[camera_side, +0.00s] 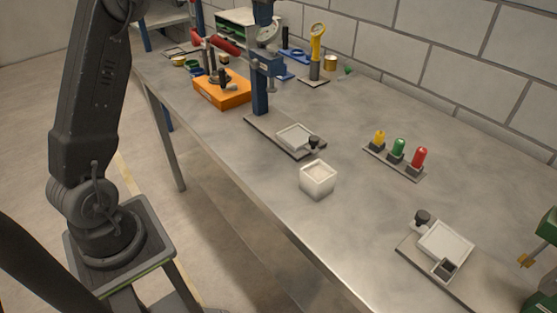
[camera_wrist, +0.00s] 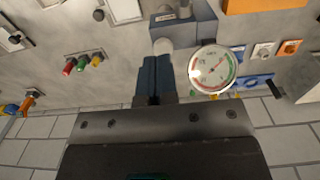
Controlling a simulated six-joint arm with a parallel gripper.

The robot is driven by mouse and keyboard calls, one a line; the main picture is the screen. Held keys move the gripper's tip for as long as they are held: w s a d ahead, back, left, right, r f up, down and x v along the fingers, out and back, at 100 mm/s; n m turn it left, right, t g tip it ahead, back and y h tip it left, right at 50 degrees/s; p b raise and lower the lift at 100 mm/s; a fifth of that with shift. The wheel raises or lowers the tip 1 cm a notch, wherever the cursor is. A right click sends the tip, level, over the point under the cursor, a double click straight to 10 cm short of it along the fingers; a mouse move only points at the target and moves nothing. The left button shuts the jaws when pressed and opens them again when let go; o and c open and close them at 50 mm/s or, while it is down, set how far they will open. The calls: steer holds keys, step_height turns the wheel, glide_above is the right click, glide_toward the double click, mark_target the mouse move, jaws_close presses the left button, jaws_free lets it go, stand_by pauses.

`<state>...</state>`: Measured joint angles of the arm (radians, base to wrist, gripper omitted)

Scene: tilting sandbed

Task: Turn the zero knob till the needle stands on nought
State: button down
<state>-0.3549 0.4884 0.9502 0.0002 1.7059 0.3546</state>
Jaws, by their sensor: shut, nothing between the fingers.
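A round white dial (camera_side: 270,34) with green and red arcs sits high on a blue stand (camera_side: 260,92). The dial also shows in the wrist view (camera_wrist: 212,69), close to the right of my fingers. Its needle is too small to read surely. A pale rounded piece (camera_wrist: 163,46), perhaps the zero knob, shows just beyond my fingertips; I cannot tell whether they touch it. My gripper (camera_wrist: 156,60) is shut and empty, its blue fingers side by side. In the side view my gripper (camera_side: 263,20) hangs at the top edge, just above the dial.
An orange box (camera_side: 222,91) stands left of the stand. Yellow, green and red lamps (camera_side: 398,150), a white open box (camera_side: 317,181) and a plate with a tray (camera_side: 443,245) lie nearer. A yellow-handled tool (camera_side: 317,42) stands behind. Bench between them is clear.

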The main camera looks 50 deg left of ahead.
step_height(320, 180, down, 7)
steer(key=shift+s+r, duration=0.15)
steer(key=shift+s, duration=0.05)
stand_by(0.6)
steer(key=shift+w+d, duration=0.1)
steer(key=shift+w, duration=0.55)
stand_by(0.7)
steer(key=shift+a, duration=0.2)
stand_by(0.6)
steer(key=shift+s, duration=0.45)
step_height(320, 180, up, 6)
glide_above(266, 58)
steer(key=shift+s+r, duration=0.15)
steer(key=shift+r, duration=0.05)
